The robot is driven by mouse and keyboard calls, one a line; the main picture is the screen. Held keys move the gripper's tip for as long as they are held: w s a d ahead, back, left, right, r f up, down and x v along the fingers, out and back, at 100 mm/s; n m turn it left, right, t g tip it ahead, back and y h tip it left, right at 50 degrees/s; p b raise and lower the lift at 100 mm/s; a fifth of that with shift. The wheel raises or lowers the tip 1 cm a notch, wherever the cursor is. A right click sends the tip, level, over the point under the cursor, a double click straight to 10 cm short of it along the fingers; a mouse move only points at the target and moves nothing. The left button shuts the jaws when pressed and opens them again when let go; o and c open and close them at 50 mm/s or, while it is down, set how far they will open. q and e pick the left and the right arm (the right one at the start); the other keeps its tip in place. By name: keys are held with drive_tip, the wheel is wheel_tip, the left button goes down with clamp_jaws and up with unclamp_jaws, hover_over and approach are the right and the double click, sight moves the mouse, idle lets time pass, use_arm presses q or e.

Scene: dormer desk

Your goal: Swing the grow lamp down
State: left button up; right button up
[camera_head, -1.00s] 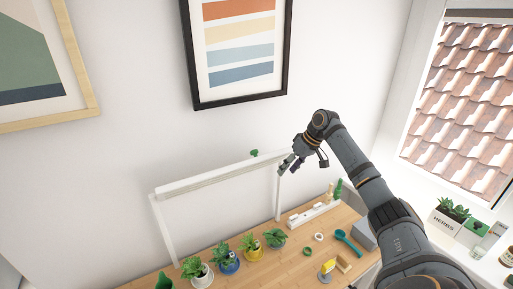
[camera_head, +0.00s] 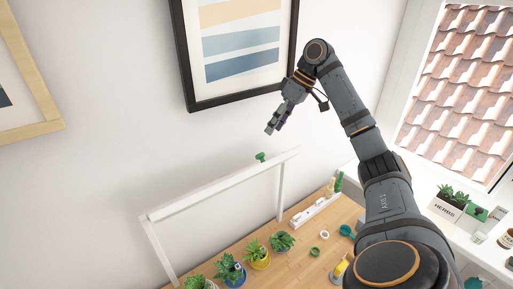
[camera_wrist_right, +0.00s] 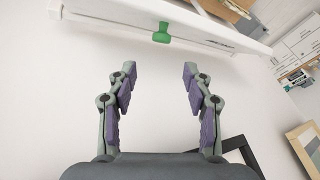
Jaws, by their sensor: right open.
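The grow lamp is a white bar (camera_head: 215,187) on two thin posts, standing along the back of the desk. A green knob (camera_head: 261,157) sticks up from the bar's back side; in the right wrist view the green knob (camera_wrist_right: 161,33) hangs off the bar's edge. My right gripper (camera_head: 272,128) is open and empty, above the bar near the knob, apart from it. In the right wrist view the right gripper (camera_wrist_right: 158,78) has its fingers spread, with the knob beyond the fingertips. My left gripper is not in view.
Several potted plants (camera_head: 257,256) stand on the wooden desk (camera_head: 300,262) below the lamp. A white power strip (camera_head: 315,210) lies at the back right. A black-framed picture (camera_head: 290,60) hangs on the wall close behind my right gripper. A herb box (camera_head: 444,209) sits by the window.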

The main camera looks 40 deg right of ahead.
drive_tip(key=shift+s+a+f, duration=0.15)
drive_tip(key=shift+a+f, duration=0.15)
drive_tip(key=shift+f, duration=0.35)
drive_tip(key=shift+s+a+f, duration=0.15)
drive_tip(key=shift+a+f, duration=0.15)
drive_tip(key=shift+f, duration=0.3)
drive_tip(key=shift+x, duration=1.1)
drive_tip(key=w+f, duration=0.2)
drive_tip(key=shift+w+a+f+p, duration=0.2)
drive_tip(key=shift+a+f+p, duration=0.15)
drive_tip(key=shift+a+f, duration=0.05)
drive_tip(key=shift+x, duration=0.85)
drive_tip(key=shift+s, duration=0.25)
drive_tip(key=shift+c, duration=3.2)
drive_tip(key=shift+a, duration=0.1)
clamp_jaws()
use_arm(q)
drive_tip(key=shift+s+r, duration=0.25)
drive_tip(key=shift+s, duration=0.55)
